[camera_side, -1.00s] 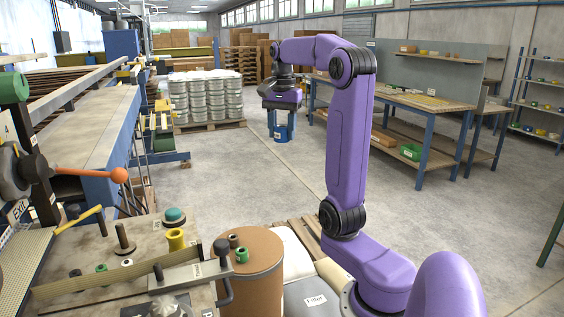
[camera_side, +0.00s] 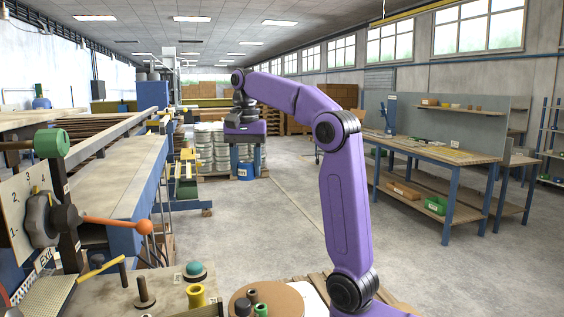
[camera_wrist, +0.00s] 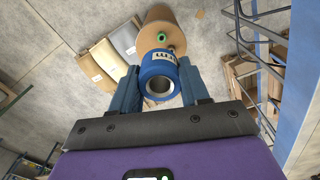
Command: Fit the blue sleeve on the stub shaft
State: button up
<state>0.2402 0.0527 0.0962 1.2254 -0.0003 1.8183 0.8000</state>
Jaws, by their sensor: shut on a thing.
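The blue sleeve (camera_wrist: 158,82) is a short hollow cylinder with a white label and a pale metal bore, facing the camera in the wrist view. My gripper (camera_wrist: 160,90) is shut on it, one blue finger on each side. In the side view my gripper (camera_side: 245,158) hangs in the air beyond the workbench, with the blue sleeve (camera_side: 245,172) at its lower end, apart from any shaft. A dark upright pin on a round base (camera_side: 145,295) stands on the bench at lower left, and a plain pin (camera_side: 122,274) stands behind it. I cannot tell which is the stub shaft.
A drum (camera_side: 291,296) carries small green, brown and dark sleeves. A yellow flanged piece (camera_side: 196,296) and a teal knob (camera_side: 195,270) are on the bench. An orange-ball lever (camera_side: 145,227) sticks out at left. The floor right of my gripper is clear.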

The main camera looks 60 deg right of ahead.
jog(key=w+a+n, duration=0.4)
jog(key=a, duration=1.1)
jog(key=n, duration=0.4)
send_over(140, 278)
jog(key=f, duration=0.1)
jog(key=shift+w+d+f, duration=0.1)
jog(key=shift+f, duration=3.3)
jog(key=shift+w+d+f, duration=0.1)
jog(key=shift+f, duration=3.25)
jog(key=o, duration=1.1)
jog(key=shift+o, duration=0.2)
notch_tip(140, 278, up, 12)
